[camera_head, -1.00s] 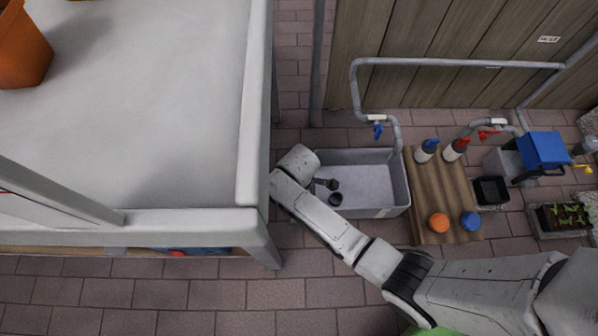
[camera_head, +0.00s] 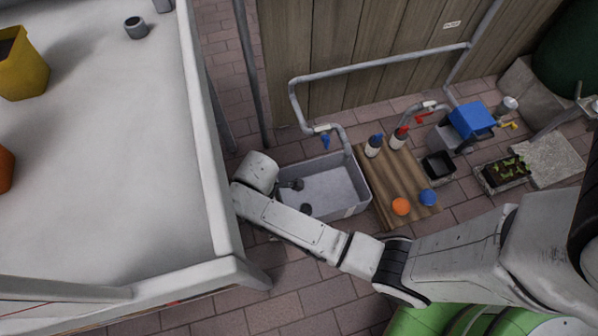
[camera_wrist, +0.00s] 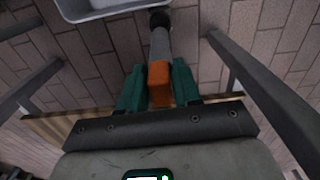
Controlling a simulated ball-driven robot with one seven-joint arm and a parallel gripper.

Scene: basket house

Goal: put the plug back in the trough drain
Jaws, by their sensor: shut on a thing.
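My gripper (camera_wrist: 157,78) has green fingers shut on an orange grip with a grey shaft and a dark round end, likely the plug (camera_wrist: 159,72). The shaft points away from the fingers, towards the grey trough rim (camera_wrist: 95,12) at the top of the wrist view. The dark end looks close to that rim; I cannot tell whether they touch. In the head view the grey trough (camera_head: 335,190) stands on the paving, and my arm covers its left end. My fingers are hidden there. Two dark round pieces (camera_head: 306,208) show inside the trough's left part; the drain is not clear.
A large white table (camera_head: 110,150) stands close left of my arm. A wooden board (camera_head: 392,185) with bottles and an orange and a blue ball-like item (camera_head: 401,206) lies right of the trough. A pipe with a blue tap (camera_head: 325,141) rises behind it.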

